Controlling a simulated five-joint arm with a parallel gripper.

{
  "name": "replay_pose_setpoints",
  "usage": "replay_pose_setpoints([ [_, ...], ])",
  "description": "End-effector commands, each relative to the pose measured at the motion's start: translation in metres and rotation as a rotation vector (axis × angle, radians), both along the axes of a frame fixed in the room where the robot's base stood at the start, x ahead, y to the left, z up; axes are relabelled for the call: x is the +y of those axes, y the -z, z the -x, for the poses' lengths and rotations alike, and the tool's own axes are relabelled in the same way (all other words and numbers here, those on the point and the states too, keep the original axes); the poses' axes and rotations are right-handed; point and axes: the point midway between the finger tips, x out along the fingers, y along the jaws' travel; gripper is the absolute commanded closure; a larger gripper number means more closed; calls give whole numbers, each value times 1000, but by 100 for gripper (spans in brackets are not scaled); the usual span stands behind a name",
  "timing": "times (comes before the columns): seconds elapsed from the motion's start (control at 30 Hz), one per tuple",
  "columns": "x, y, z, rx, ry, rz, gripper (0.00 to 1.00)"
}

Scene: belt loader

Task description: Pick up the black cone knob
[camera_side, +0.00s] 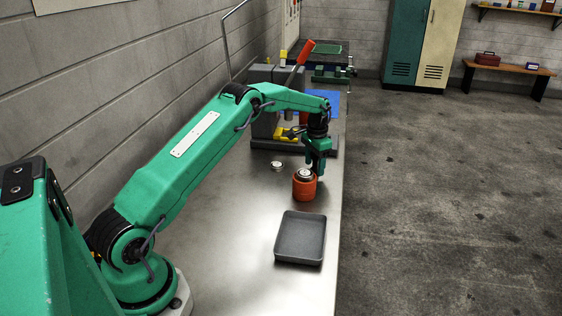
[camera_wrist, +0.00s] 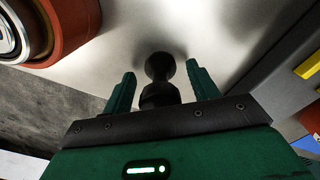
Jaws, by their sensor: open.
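The black cone knob (camera_wrist: 158,66) shows in the wrist view, between and a little beyond the two green fingers of my gripper (camera_wrist: 160,74). A gap shows on each side of it, so the fingers do not appear to touch it. A dark knobbly shape shows below it, nearer the gripper body; I cannot tell whether it is part of the knob. In the side view my gripper (camera_side: 317,167) points down low over the bench, just behind the orange cup. The knob cannot be made out there.
The orange cup (camera_side: 304,190), holding a silver-topped round piece, stands close to my gripper. A small silver disc (camera_side: 277,165) lies to its left. A dark grey tray (camera_side: 300,238) sits in front. A grey press (camera_side: 264,120) with a red handle stands behind. The bench's right edge is near.

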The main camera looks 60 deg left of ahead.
Motion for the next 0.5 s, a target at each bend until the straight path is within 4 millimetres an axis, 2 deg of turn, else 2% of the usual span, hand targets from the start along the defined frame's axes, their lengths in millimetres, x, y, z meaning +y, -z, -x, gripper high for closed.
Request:
replay_pose_setpoints([
  [0.1,0,0,0,0,0,0,41],
  [0.3,0,0,0,-1,0,0,80],
  [0.37,0,0,0,0,0,0,90],
  [0.5,0,-1,0,-1,0,0,90],
])
